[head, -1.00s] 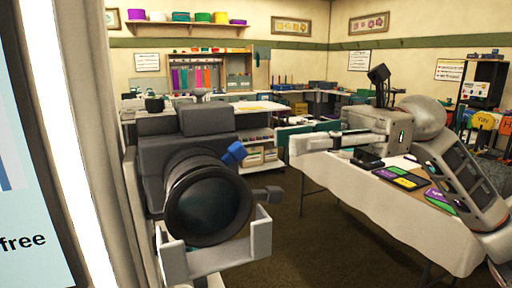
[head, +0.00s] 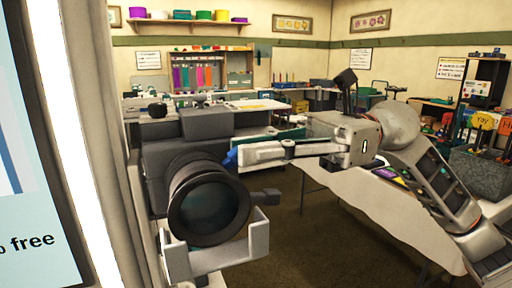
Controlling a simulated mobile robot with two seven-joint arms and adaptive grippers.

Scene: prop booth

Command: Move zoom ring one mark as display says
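A dark camera (head: 185,150) stands left of centre, its lens (head: 208,205) facing me. A blue tab (head: 230,157) sticks up at the upper right of the lens barrel, partly hidden by my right gripper. The zoom ring's marks cannot be made out. My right gripper (head: 241,155) reaches in from the right, its pale finger at the blue tab. Whether it touches or grips the tab cannot be told. The display (head: 35,200) is cut off at the left edge; only "free" and part of a blue graphic show. My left gripper is not in view.
A table with a white cloth (head: 365,220) stands at the right. Open floor (head: 300,245) lies between.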

